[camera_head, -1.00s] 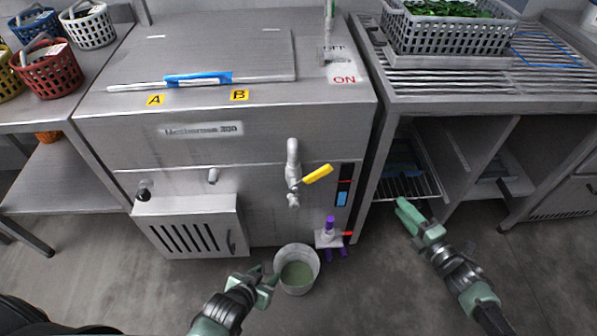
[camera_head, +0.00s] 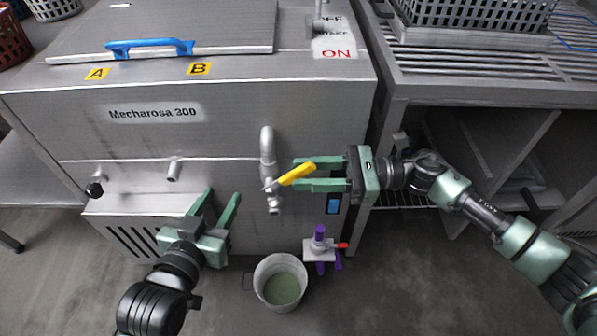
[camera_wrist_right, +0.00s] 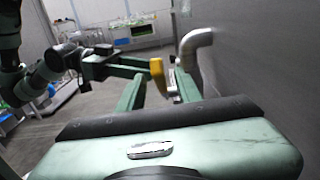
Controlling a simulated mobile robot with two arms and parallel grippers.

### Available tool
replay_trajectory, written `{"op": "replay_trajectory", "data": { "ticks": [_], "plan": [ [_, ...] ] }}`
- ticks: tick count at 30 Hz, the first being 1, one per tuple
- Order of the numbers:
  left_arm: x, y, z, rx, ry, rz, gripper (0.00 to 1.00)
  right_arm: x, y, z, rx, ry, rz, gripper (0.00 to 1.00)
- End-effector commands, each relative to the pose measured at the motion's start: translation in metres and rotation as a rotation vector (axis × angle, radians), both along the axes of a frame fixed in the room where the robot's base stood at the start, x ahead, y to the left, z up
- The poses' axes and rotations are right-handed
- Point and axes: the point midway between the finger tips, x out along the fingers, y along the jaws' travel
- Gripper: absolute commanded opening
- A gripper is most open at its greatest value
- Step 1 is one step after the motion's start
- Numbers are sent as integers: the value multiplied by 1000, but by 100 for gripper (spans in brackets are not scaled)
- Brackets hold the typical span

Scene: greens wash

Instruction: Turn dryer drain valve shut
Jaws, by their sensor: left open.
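The steel machine (camera_head: 60,115) has a bent pipe valve (camera_head: 267,145) on its front, with a yellow lever (camera_head: 298,173) pointing right and slightly up. My right gripper (camera_head: 293,174) comes in from the right with its fingers apart, above and below the lever. In the right wrist view the yellow lever (camera_wrist_right: 157,68) shows between the open fingers near their tips; contact cannot be told. My left gripper (camera_head: 221,200) is open and empty in front of the machine, left of the valve. A lower fitting (camera_head: 320,244) has purple parts and a red end.
A bucket (camera_head: 280,283) of greenish liquid stands on the floor below the valve. A blue handle (camera_head: 150,47) is on the machine's lid. A rack counter (camera_head: 470,85) with a grey basket (camera_head: 475,12) stands at right. Open floor lies in front.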

Motion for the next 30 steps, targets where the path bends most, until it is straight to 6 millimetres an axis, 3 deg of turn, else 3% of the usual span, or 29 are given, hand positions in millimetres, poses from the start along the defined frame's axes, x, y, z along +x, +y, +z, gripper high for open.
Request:
{"op": "replay_trajectory", "data": {
  "ticks": [4, 13, 14, 17, 18, 30],
  "plan": [
    [1, 0, 1, -2, -7, 0, 42, 0, 14, 0, 1, 0, 0, 35],
    [1, 0, 2, -2, -10, 0, 42, 0, 17, 0, 0, 1, -1, 35],
    [1, 0, 2, -2, -10, 0, 42, 0, 17, 0, 0, 1, -1, 32],
    [1, 0, 2, -2, -11, 0, 42, 0, 17, 0, 0, 1, -1, 4],
    [1, 0, 2, -2, -11, 0, 42, 0, 17, 0, 0, 1, -2, 0],
    [1, 0, 2, -3, -10, 0, 42, 0, 17, 0, 0, 2, -2, 0]
  ]
}}
